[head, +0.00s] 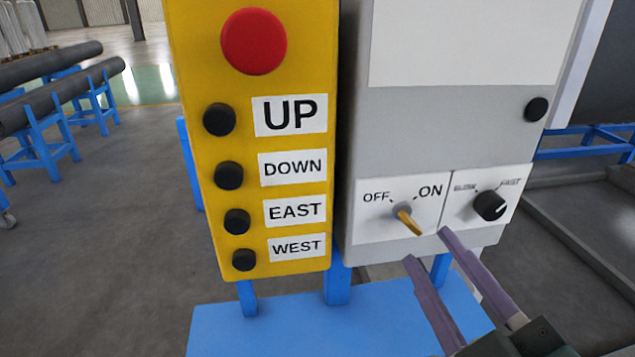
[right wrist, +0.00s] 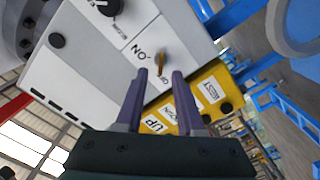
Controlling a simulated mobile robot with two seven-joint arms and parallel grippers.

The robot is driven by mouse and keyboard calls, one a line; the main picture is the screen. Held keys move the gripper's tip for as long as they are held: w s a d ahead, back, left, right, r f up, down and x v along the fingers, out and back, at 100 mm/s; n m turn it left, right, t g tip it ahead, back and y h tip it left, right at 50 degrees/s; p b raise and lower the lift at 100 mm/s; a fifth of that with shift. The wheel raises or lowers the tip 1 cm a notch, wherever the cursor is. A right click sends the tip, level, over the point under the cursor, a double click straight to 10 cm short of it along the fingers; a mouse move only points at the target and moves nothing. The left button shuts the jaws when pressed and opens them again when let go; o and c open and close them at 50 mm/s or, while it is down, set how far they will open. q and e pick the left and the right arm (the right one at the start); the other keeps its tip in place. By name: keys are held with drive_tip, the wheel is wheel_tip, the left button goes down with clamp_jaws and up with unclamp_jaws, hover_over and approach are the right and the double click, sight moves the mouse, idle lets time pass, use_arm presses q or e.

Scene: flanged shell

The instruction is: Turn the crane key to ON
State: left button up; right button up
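The crane key (head: 410,222) has a yellow handle and sits in a round switch on a white plate of the grey control box, between the OFF label (head: 376,197) and the ON label (head: 430,191). Its handle slants down and right in the head view; which label it is set to I cannot tell. My right gripper (head: 426,246) is open, its two purple fingertips just below and in front of the key, apart from the box. In the right wrist view the key (right wrist: 161,62) shows between and just beyond the open fingertips (right wrist: 160,73). My left gripper is not in view.
A black SLOW/FAST knob (head: 490,205) is close right of the key. A blue stand (head: 270,325) is below. Pipes on blue racks (head: 40,140) stand far left.

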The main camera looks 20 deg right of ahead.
sight(414, 230)
drive_tip(key=shift+x, duration=2.35)
drive_tip(key=shift+a, duration=0.1)
drive_tip(key=shift+c, duration=0.2)
clamp_jaws()
